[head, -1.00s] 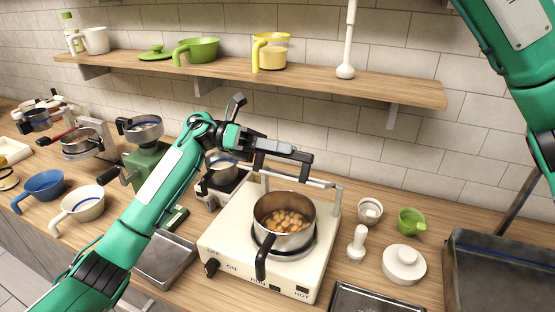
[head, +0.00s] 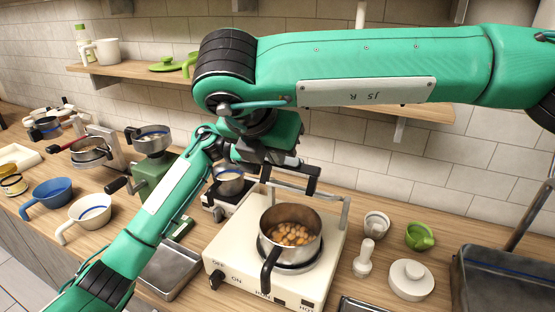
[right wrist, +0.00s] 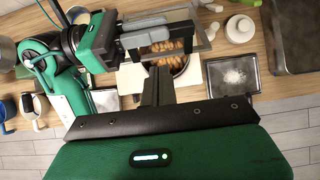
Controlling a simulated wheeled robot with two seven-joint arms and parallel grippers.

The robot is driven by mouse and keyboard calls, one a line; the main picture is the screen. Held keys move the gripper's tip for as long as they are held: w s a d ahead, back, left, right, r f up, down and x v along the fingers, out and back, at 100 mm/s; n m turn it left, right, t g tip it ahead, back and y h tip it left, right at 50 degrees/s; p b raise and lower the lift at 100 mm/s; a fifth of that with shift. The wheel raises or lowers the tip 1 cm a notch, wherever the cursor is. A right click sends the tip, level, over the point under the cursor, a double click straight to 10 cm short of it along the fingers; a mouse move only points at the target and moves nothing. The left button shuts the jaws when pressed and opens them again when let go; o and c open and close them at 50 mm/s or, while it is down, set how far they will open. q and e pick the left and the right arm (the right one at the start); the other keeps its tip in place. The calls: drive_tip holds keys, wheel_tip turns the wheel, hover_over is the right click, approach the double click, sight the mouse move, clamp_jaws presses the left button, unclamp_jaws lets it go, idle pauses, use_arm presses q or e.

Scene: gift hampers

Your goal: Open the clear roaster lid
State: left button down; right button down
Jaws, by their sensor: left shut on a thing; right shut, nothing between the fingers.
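The cream roaster (head: 225,258) stands on the counter with a steel pot (head: 290,222) of brown beans on top. Its metal lid frame (head: 345,212) stands raised at the back. The clear pane itself is hard to make out in the head view; a see-through panel (right wrist: 200,38) shows above the beans in the right wrist view. My left gripper (head: 308,180) is shut at the upper edge of the lid frame; it also shows in the right wrist view (right wrist: 160,32). My right gripper (right wrist: 156,85) is shut and empty, close to the left one; in the head view it is largely hidden.
A white lidded jar (head: 410,280), a white pestle-like tool (head: 363,258) and a green cup (head: 420,236) stand right of the roaster. A dark tray (head: 505,280) is at far right. A green grinder (head: 152,175) and a steel tray (head: 170,270) are on the left.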

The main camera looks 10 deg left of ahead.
sight(285, 190)
drive_tip(key=x, duration=0.8)
drive_tip(key=shift+w+f, duration=0.25)
drive_tip(key=shift+w+d+r, duration=0.1)
drive_tip(key=shift+w+r, duration=0.05)
use_arm(q)
drive_tip(key=c, duration=1.3)
unclamp_jaws()
drive_tip(key=shift+a, duration=0.1)
